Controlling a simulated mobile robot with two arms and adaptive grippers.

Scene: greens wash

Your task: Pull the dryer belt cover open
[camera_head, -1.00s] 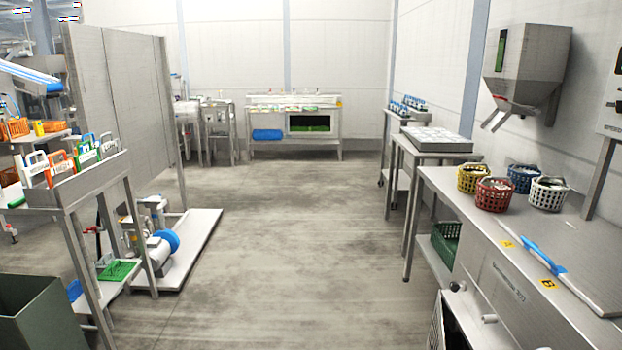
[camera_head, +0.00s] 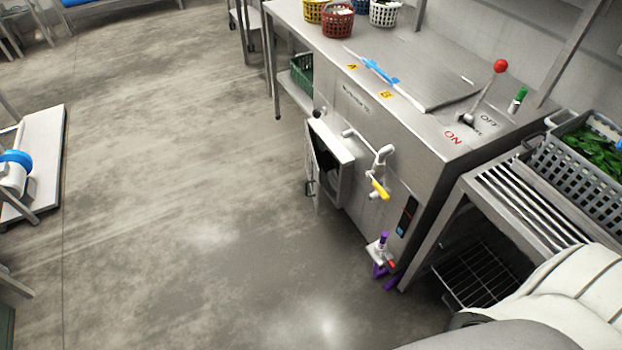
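No part marked as a dryer belt cover can be made out for certain. A small steel housing (camera_head: 343,178) sticks out of the front of a steel workbench machine. Its thin door panel (camera_head: 313,172) stands ajar, with a dark opening behind it. I cannot tell whether this panel is the belt cover. Neither gripper shows in the head view. A white and grey arm part, which looks like mine, fills the lower right corner.
The steel machine (camera_head: 405,125) has a red-knobbed lever (camera_head: 500,67) by ON and OFF marks. A yellow-handled tap (camera_head: 379,188) and a purple-and-white fitting (camera_head: 380,250) project in front. A grey crate of greens (camera_head: 575,168) stands right.

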